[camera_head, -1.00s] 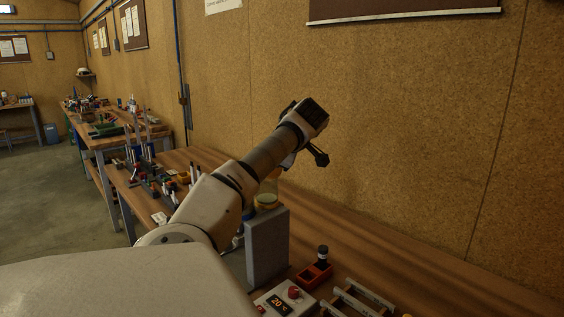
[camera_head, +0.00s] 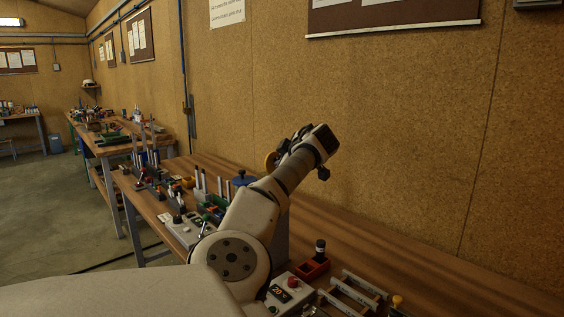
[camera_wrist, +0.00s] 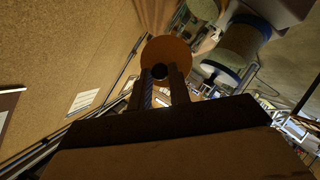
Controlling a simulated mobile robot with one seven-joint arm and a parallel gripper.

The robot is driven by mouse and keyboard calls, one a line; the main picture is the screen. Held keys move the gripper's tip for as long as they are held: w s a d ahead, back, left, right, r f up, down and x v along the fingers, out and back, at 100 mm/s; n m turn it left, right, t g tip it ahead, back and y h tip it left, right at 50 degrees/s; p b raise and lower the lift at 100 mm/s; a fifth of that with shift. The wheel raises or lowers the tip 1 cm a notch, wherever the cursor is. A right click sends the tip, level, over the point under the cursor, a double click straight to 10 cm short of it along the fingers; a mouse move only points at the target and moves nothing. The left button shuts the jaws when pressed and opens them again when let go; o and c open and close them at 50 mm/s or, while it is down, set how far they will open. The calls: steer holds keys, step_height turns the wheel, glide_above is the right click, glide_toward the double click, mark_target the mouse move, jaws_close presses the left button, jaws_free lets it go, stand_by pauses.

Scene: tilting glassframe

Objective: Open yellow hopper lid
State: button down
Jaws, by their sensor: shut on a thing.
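The yellow-orange hopper lid (camera_wrist: 168,50) is a round disc with a dark knob at its centre, seen face-on beyond my fingers in the wrist view. My gripper (camera_wrist: 162,86) is shut on the knob, one finger on each side. In the head view the lid's edge (camera_head: 271,160) shows just left of my forearm, raised well above the bench.
A grey upright block (camera_head: 281,238) stands behind my arm on the wooden bench. Several small tools crowd the bench to the left.

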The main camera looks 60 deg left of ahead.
stand_by(0.4)
steer(key=c, duration=1.3)
jaws_free()
steer(key=shift+s, duration=0.1)
